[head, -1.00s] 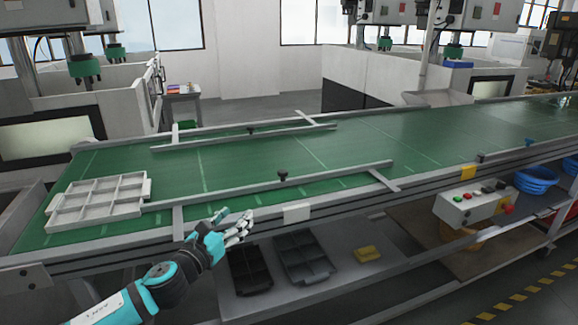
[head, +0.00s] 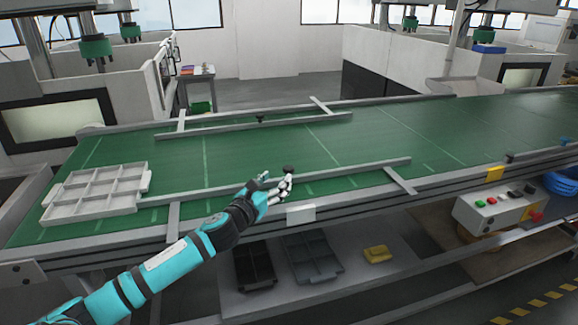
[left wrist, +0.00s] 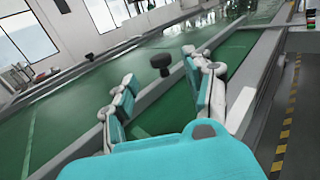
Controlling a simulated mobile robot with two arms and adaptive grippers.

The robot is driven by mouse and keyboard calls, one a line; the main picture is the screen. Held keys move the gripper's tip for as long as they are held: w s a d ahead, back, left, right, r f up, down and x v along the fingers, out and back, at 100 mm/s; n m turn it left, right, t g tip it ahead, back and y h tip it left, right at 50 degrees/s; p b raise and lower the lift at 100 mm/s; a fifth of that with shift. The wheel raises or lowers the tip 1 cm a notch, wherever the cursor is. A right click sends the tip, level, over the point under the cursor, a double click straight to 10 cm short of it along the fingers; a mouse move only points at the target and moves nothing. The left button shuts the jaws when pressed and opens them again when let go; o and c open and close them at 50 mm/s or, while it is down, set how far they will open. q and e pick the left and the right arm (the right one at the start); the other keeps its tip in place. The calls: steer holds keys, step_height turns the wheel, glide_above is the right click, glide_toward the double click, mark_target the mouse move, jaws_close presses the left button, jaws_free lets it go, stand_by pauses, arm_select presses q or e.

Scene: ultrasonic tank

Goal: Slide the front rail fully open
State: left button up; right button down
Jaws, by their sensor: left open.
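The front rail (head: 350,170) is a long grey bar lying along the near side of the green conveyor belt, held by cross brackets at both ends. A dark round knob stands on it; in the left wrist view the knob (left wrist: 160,62) shows just beyond and between my fingertips. My left gripper (head: 277,181) is open, over the belt's near edge at the knob. The left wrist view shows its two fingers (left wrist: 157,85) spread, with the rail running between them and no contact visible. In the head view the fingers partly cover the rail near the knob. My right gripper is not in view.
A grey compartment tray (head: 98,192) sits on the belt at the rail's left end. A back rail (head: 255,127) with its own knob lies across the belt. A control box (head: 497,206) is at the right. Dark trays and a yellow item (head: 377,254) lie on the shelf below.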

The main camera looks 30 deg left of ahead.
mark_target(286, 170)
arm_select(q)
steer(key=w, duration=0.3)
steer(key=shift+w+a+r, duration=0.2)
steer(key=shift+w, duration=0.15)
steer(key=w, duration=0.3)
steer(key=shift+w+a+f+p, duration=0.1)
steer(key=shift+w+f+p, duration=0.05)
steer(key=shift+w+p, duration=0.2)
steer(key=shift+w, duration=0.35)
jaws_close()
steer(key=shift+f, duration=0.1)
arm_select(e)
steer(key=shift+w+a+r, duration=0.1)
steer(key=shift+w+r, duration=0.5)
